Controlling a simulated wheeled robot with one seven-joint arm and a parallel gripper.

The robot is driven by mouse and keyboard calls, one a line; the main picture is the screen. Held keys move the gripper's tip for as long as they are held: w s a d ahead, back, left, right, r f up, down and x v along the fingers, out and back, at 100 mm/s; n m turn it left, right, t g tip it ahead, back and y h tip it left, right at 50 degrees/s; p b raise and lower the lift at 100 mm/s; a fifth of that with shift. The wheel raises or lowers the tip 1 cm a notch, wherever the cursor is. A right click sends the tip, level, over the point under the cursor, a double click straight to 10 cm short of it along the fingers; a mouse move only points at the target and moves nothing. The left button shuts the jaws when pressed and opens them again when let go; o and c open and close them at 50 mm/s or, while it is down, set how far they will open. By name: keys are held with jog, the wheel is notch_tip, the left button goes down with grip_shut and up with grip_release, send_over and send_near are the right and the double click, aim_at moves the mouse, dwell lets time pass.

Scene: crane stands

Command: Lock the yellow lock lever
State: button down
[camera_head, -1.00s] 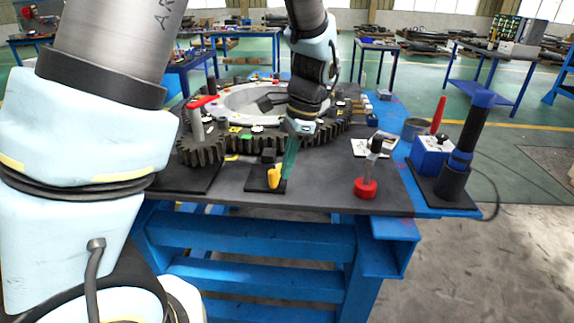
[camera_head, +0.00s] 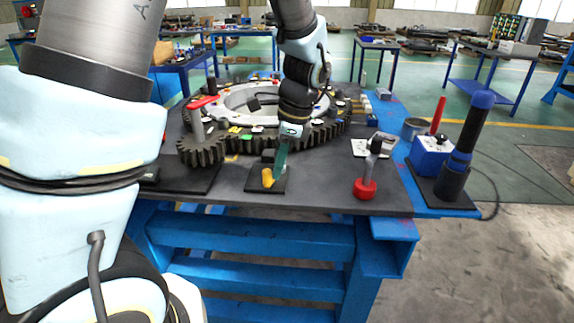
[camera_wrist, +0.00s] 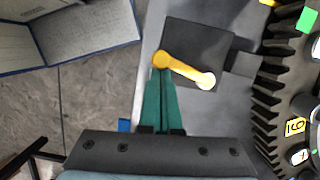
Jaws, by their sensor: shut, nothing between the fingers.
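The yellow lock lever (camera_head: 267,178) sits on a small black base plate (camera_head: 252,187) near the table's front edge. In the wrist view the lever (camera_wrist: 186,71) lies across the dark block, one rounded end at upper left and the other at lower right. My gripper (camera_head: 278,176) has green fingers pointing down, just right of the lever in the head view. In the wrist view my gripper (camera_wrist: 162,72) is shut and empty, its tips at the lever's upper-left end. I cannot tell whether they touch it.
A large gear ring (camera_head: 240,140) lies behind the lever. A red-based upright tool (camera_head: 366,186) stands to the right, with a blue box (camera_head: 432,156) and a black-and-blue cylinder (camera_head: 465,150) beyond it. The tabletop (camera_head: 320,185) between is clear.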

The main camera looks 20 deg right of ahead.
jog(key=a+m, duration=0.1)
jog(key=m+p, duration=0.1)
jog(key=shift+w+a+r+m, duration=0.1)
jog(key=shift+w+a+m, duration=0.3)
jog(key=m, duration=0.1)
jog(key=w+a+m+t+p, duration=0.1)
jog(key=shift+w+a+m+h, duration=0.1)
jog(key=shift+m+h, duration=0.2)
jog(key=shift+w+a+m+p, duration=0.4)
jog(key=shift+w+m+p, duration=0.15)
jog(key=shift+m+p, duration=0.45)
jog(key=shift+w+a+m+t+h+p, duration=0.25)
jog(key=shift+w+m+h+p, duration=0.2)
jog(key=shift+m, duration=0.55)
jog(key=shift+w, duration=0.15)
jog(key=shift+d, duration=0.1)
